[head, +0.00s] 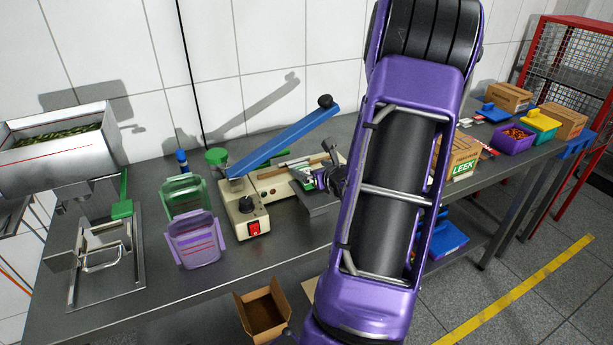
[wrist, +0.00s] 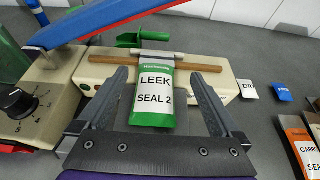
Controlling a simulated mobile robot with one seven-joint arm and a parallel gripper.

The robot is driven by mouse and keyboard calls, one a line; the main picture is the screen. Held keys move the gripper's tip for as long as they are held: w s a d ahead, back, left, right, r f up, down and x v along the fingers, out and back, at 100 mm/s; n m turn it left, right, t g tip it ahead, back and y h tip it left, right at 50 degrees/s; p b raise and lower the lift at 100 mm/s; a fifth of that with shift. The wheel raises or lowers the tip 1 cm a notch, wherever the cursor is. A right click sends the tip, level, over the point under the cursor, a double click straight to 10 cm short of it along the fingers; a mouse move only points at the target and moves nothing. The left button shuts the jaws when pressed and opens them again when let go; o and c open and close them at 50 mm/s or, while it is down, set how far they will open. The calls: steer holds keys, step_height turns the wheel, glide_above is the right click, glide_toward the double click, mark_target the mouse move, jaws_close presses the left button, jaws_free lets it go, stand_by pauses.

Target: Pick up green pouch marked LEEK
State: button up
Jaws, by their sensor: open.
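The green pouch marked LEEK (wrist: 154,96) shows in the wrist view with a white label reading "LEEK SEAL 2". Its top end lies at the bar of the cream sealer (wrist: 205,88), and its lower end reaches toward my gripper. My gripper (wrist: 158,76) is open, with one finger on each side of the pouch and a visible gap on both sides. In the head view my gripper (head: 326,178) is at the sealer's right front, partly hidden by my arm. The pouch is hard to make out there.
The sealer's blue lever (head: 285,138) is raised above it. Green (head: 185,196) and purple (head: 194,240) bins stand left of the sealer. A carton marked LEEK (head: 462,160) stands right of my arm. Other pouches (wrist: 305,150) lie right in the wrist view.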

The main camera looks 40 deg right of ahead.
mark_target(302, 166)
steer(key=x, duration=0.5)
steer(key=shift+a+f, duration=0.2)
steer(key=shift+f, duration=0.1)
steer(key=c, duration=1.4)
steer(key=shift+c, duration=0.2)
steer(key=shift+r, duration=0.2)
